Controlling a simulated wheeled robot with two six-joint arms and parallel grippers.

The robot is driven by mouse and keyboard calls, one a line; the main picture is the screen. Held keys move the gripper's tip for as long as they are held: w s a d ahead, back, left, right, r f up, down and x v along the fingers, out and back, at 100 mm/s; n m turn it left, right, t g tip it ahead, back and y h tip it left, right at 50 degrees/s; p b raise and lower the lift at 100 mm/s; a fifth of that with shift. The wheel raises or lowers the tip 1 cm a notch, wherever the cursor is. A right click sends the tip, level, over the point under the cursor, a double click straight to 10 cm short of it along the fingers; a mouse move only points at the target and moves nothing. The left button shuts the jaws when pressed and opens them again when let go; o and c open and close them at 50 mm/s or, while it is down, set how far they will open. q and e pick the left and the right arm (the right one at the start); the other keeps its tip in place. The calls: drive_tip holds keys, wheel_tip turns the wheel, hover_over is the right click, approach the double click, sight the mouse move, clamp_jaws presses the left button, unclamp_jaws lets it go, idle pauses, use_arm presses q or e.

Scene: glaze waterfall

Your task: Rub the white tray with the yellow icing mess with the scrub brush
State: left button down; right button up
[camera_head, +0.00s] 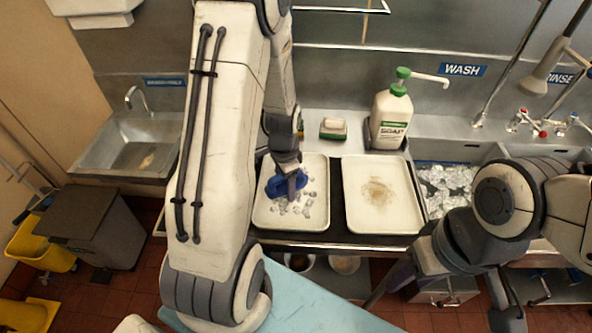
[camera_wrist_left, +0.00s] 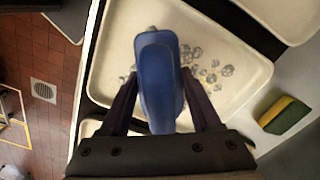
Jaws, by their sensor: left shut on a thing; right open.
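My left gripper (camera_head: 290,172) is shut on a blue scrub brush (camera_head: 285,187). The brush is over the left white tray (camera_head: 262,215), which has grey-blue bubbly spots on it. In the left wrist view the brush (camera_wrist_left: 158,85) sits between the dark fingers (camera_wrist_left: 160,100), and its bristles are hidden, so I cannot tell whether it touches the tray (camera_wrist_left: 110,60). The right white tray (camera_head: 405,215) has a tan-yellow smear (camera_head: 377,192) in its middle. My right gripper (camera_head: 440,292) is open and empty, low in front of the counter at the right.
A green-and-yellow sponge (camera_wrist_left: 285,115) lies beside the left tray. A soap pump bottle (camera_head: 391,115) stands behind the right tray. A wash sink (camera_head: 470,150) with grey-white contents is at the right. A small sink (camera_head: 130,155) and grey bin (camera_head: 95,225) are at the left.

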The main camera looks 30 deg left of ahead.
use_arm(q)
drive_tip(key=shift+r+p, duration=1.4)
drive_tip(key=shift+r, duration=0.55)
